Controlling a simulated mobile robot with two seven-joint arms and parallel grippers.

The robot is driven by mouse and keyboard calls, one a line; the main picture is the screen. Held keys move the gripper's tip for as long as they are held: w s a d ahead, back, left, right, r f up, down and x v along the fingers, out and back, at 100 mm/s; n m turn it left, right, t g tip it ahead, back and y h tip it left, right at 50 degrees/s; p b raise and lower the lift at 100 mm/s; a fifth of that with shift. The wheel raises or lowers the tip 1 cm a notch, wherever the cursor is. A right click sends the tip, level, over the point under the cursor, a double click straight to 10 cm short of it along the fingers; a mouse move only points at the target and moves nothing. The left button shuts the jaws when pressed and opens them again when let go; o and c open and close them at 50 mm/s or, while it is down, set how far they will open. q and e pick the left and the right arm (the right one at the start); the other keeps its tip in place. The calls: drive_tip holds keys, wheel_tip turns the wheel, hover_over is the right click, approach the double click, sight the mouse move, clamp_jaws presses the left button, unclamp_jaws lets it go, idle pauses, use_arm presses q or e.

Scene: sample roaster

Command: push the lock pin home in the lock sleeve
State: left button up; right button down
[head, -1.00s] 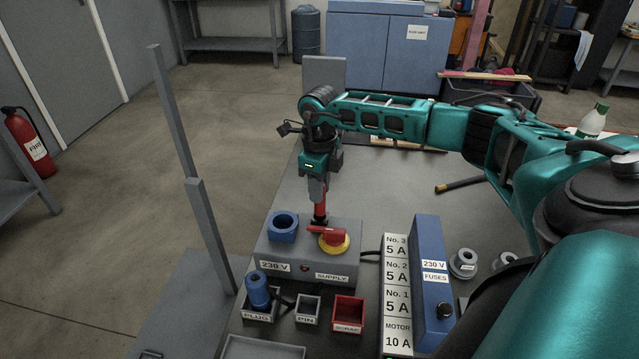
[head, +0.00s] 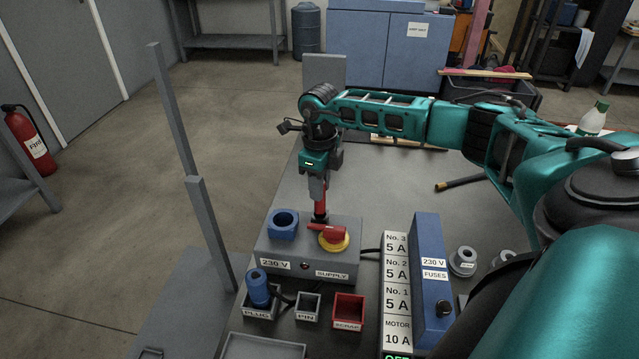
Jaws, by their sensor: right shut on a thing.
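My right gripper (head: 319,190) points straight down over the back of the grey supply box. It is shut on a red piece (head: 320,203), which looks like the lock pin. Its lower end meets a small dark part, perhaps the lock sleeve (head: 320,219), just behind the red rotary switch handle (head: 327,231) on its yellow disc (head: 335,243). How deep the pin sits in the sleeve cannot be made out. My left gripper is not in view.
A blue socket (head: 283,224) stands on the supply box (head: 347,262), left of the gripper. Bins for plug (head: 262,315), pin (head: 307,307) and scrap (head: 348,310) lie in front. A blue plug (head: 259,288) stands in the plug bin. The blue fuse box (head: 433,290) is at right.

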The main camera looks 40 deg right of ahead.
idle(0.3)
drive_tip(key=shift+f+b, duration=0.6)
drive_tip(key=shift+f, duration=0.25)
drive_tip(key=shift+f+b, duration=0.7)
drive_tip(key=shift+f, duration=0.3)
drive_tip(key=c, duration=0.8)
unclamp_jaws()
wheel_tip(320, 180, up, 12)
drive_tip(key=shift+r+p, duration=0.1)
drive_tip(key=shift+p, duration=0.35)
drive_tip(key=shift+r, duration=0.4)
drive_tip(key=shift+a, duration=0.1)
